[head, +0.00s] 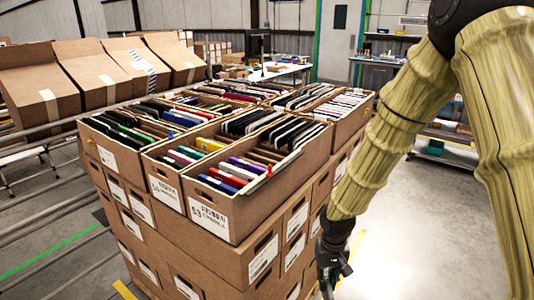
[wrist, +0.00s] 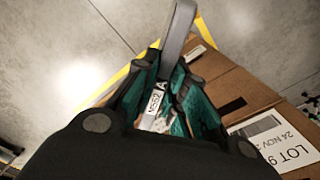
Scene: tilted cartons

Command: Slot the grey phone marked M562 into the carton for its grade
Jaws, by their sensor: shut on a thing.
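In the wrist view the grey phone (wrist: 178,30) stands between the teal-padded fingers of my gripper (wrist: 166,75), which is shut on it. Its white label reads M562, with a letter A beside it. In the head view my gripper (head: 331,262) hangs low to the right of the carton stack, below the rims of the top cartons; the phone cannot be made out clearly there. The open top cartons hold rows of phones. The front carton (head: 225,203) has a white label with small print, and the carton left of it (head: 163,170) has another. Their grades are not readable.
More filled cartons stand below in the stack (head: 225,262). Empty-looking tilted cartons (head: 40,85) line a rack at the left. In the wrist view a carton side with a LOT label (wrist: 275,140) is close to my gripper. Floor at the right (head: 410,240) is clear.

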